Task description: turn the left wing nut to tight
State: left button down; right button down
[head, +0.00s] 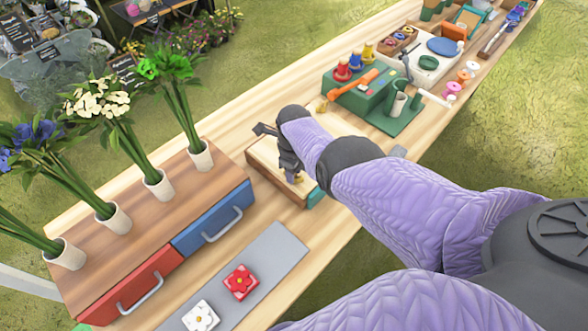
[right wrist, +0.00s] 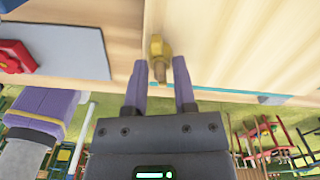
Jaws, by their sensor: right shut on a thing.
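A pale wooden press (head: 262,148) with darker sides and a teal edge lies on the bench, in the middle of the head view. My right gripper (head: 290,168) reaches down over its right part and hides much of it. In the right wrist view a brass-coloured wing nut (right wrist: 157,50) stands at the edge of the pale board (right wrist: 230,45). The fingers of my right gripper (right wrist: 160,80) are on either side of it, shut on it. Its exact turn is hard to tell. My left gripper is in neither view.
Left of the press stands a drawer box (head: 150,230) with several vases of flowers on top. A grey mat (head: 262,262) with red and white flower tiles lies in front. A green tool box (head: 355,95) and spools stand farther right. Bare bench lies behind the press.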

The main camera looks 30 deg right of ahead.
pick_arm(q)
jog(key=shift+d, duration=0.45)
pick_arm(e)
jog(key=shift+w+r+m, duration=0.1)
jog(key=shift+m, duration=0.6)
jog(key=shift+w+r+m, duration=0.1)
jog(key=shift+m, duration=0.6)
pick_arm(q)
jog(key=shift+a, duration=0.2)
pick_arm(e)
jog(key=c, duration=0.7)
grip_release()
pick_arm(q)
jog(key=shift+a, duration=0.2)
pick_arm(e)
jog(key=shift+o, duration=1.4)
jog(key=shift+s+f, duration=0.1)
jog(key=shift+s, duration=0.05)
pick_arm(q)
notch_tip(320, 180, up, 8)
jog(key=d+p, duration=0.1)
jog(key=p, duration=0.7)
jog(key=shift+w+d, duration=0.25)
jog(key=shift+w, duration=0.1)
pick_arm(e)
notch_tip(320, 180, up, 10)
